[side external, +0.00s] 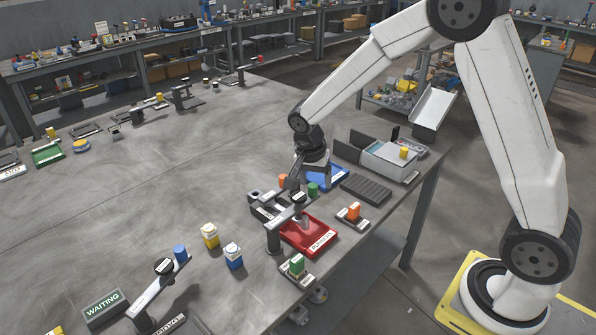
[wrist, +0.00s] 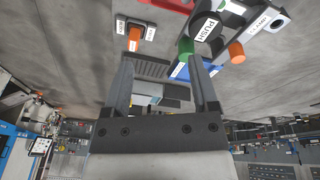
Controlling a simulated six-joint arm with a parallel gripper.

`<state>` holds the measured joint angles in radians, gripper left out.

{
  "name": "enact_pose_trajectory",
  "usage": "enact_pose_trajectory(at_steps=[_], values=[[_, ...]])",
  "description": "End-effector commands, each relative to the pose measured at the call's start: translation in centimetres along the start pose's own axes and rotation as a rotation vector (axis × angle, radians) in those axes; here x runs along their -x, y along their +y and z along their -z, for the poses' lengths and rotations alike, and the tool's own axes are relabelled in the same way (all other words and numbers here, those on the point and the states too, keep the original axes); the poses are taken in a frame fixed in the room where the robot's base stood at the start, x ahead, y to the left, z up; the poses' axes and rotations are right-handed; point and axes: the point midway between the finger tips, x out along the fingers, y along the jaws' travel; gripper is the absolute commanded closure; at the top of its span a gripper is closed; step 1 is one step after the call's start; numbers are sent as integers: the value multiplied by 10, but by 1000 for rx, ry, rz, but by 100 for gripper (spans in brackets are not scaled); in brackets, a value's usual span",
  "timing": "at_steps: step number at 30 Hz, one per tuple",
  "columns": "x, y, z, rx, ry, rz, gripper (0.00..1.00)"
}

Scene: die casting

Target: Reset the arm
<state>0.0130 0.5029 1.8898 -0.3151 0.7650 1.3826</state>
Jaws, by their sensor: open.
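My gripper (side external: 305,172) is low over the right part of the grey workbench (side external: 160,205), near a blue tray (side external: 338,180). In the wrist view my gripper (wrist: 162,65) has its two dark fingers wide apart, with nothing held between them. Beyond the fingers a dark ribbed block (wrist: 150,68) shows. A green cylinder (wrist: 185,47) appears close to the right finger, and I cannot tell whether they touch. In the side view the wrist partly hides the blue tray.
Close by are a red tray (side external: 322,243), a PUSH-labelled lever (wrist: 207,30), an orange cylinder (wrist: 236,52) and an orange block on a base (side external: 354,212). A grey box (side external: 392,160) stands at the right edge. The bench's middle left is clear.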

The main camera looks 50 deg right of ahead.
Motion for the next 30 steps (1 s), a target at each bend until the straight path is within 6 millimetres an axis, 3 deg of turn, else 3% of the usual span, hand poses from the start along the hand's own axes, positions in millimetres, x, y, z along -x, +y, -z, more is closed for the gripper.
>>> enact_pose_trajectory(at_steps=[21,30], values=[[24,91,-74,851,3,252,24],[25,120,-93,1091,62,313,24]])
